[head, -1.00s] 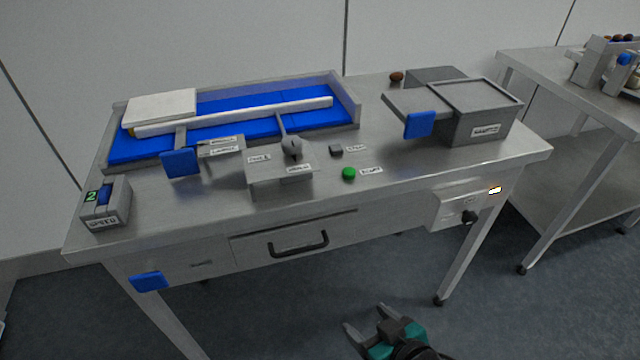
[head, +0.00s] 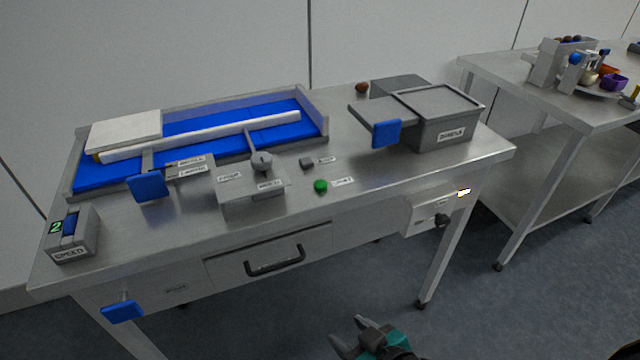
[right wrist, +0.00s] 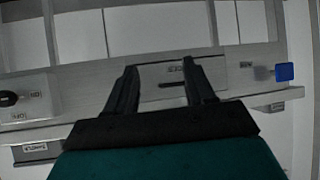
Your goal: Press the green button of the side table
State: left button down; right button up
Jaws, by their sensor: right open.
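A small round green button (head: 320,185) sits on the top of the near steel table, by its front edge, beside a small white label. The steel side table (head: 494,77) stands at the right; I can make out no green button on it. My right gripper (head: 346,328) is at the bottom of the head view, low in front of the near table and well apart from the green button. Its two fingers are spread and empty, also in the right wrist view (right wrist: 160,68). My left gripper is not in view.
The near table (head: 375,185) carries a blue belt (head: 230,142), a lidded grey box (head: 462,135) and a speed box (head: 88,238). A drawer handle (head: 275,262) and black knob (head: 442,220) stick out in front. Bowls (head: 614,82) stand on the side table. Floor at right is clear.

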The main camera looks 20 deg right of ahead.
grip_shut()
dwell(1.4)
